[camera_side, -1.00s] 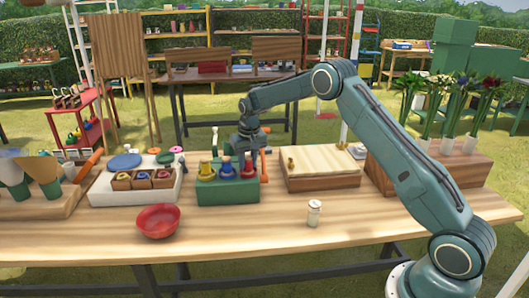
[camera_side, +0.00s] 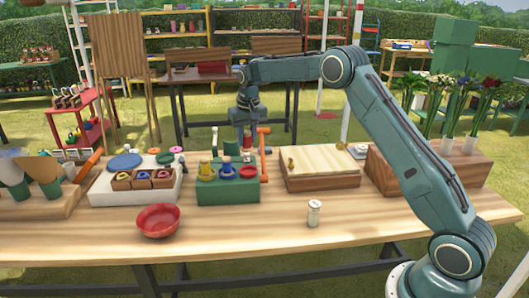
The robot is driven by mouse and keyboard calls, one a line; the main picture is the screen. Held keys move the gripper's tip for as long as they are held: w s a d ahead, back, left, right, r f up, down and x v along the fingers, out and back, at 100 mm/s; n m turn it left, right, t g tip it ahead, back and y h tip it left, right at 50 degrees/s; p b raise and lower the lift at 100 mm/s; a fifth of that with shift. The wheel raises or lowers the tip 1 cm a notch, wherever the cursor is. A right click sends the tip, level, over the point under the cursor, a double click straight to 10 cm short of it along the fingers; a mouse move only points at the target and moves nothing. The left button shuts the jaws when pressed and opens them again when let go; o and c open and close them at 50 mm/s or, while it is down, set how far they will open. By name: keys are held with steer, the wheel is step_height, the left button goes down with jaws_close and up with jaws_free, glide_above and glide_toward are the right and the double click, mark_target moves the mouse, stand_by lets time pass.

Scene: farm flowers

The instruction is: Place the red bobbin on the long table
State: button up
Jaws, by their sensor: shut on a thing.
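My gripper (camera_side: 243,120) is above the right end of the green block (camera_side: 228,191) and shut on the red bobbin (camera_side: 247,142). Only a small red part of the bobbin shows below the jaws; the rest is hidden. It hangs clear above a red ring-shaped seat (camera_side: 248,172) on the block. A yellow bobbin (camera_side: 205,168) and a blue bobbin (camera_side: 227,168) stand to its left on the same block. The long table (camera_side: 240,242) is the light wooden bench under all of this, with bare wood in front of the block.
A red bowl (camera_side: 158,220) stands at front left and a small white-capped jar (camera_side: 314,213) at front right. A white block with wooden boxes (camera_side: 135,192) is left of the green block. A wooden box (camera_side: 320,176) is right. An orange-handled tool (camera_side: 264,141) stands close behind.

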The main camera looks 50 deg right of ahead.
mark_target(247, 131)
step_height(247, 131, up, 11)
steer(key=shift+r, duration=0.1)
stand_by(0.3)
steer(key=shift+d, duration=0.1)
stand_by(0.5)
steer(key=s+d+f+m+g, duration=0.1)
steer(key=s+d+f+m, duration=0.2)
steer(key=s+d+m, duration=0.95)
steer(key=s+d+f+m, duration=0.1)
steer(key=s+f+m, duration=0.1)
steer(key=s, duration=1.1)
steer(key=s+d+f+m+g, duration=0.1)
steer(key=s+d+f+m, duration=0.1)
steer(key=s, duration=1)
steer(key=shift+s+d+f+m+h, duration=0.3)
steer(key=shift+s+f+m+h, duration=0.1)
steer(key=shift+f+m, duration=0.35)
steer(key=shift+f, duration=0.15)
step_height(247, 131, down, 16)
steer(key=shift+f, duration=0.1)
